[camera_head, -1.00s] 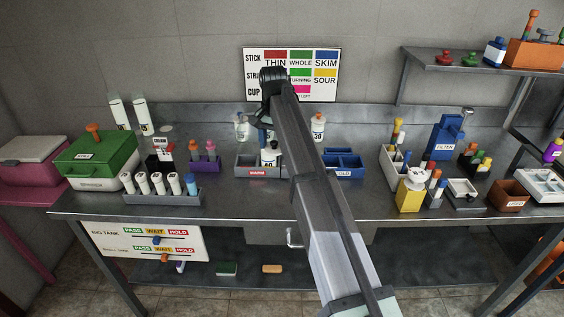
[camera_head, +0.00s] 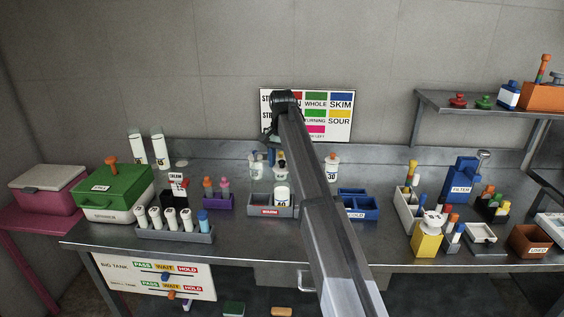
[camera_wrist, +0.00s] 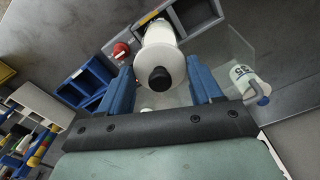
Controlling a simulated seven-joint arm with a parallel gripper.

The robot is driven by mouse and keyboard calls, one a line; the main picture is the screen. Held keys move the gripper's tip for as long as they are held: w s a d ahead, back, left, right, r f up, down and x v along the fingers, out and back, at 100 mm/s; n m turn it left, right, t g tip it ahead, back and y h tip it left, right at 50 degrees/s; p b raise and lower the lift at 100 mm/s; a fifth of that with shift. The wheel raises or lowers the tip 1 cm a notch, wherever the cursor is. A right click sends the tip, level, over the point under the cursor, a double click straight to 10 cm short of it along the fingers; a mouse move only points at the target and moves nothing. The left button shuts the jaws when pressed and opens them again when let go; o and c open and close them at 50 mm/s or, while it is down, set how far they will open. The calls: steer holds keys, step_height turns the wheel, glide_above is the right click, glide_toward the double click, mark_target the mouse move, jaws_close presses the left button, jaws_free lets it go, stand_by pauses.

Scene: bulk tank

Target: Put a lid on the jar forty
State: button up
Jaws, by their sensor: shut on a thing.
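The jar forty (camera_head: 282,197) is white with a yellow label marked 40. It stands upright in the grey tray marked WARM (camera_head: 259,206). My gripper (camera_wrist: 163,85) has two blue fingers, shut on a white round lid with a black knob (camera_wrist: 160,78). The knob faces the wrist camera. In the head view my gripper (camera_head: 272,157) is mostly hidden by my arm and shows above and behind the jar. In the wrist view a white jar body shows beyond the lid; I cannot tell the gap between them.
A jar marked 30 (camera_head: 332,168) stands at the back, right of my arm. A blue tray (camera_head: 358,203) is to the right; a purple holder (camera_head: 217,201) is to the left. The bench is clear behind the purple holder.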

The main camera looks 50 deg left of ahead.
step_height(320, 180, down, 6)
steer(key=shift+f, duration=0.15)
stand_by(1.1)
steer(key=o, duration=1.1)
step_height(320, 180, up, 14)
steer(key=shift+f, duration=0.1)
stand_by(0.5)
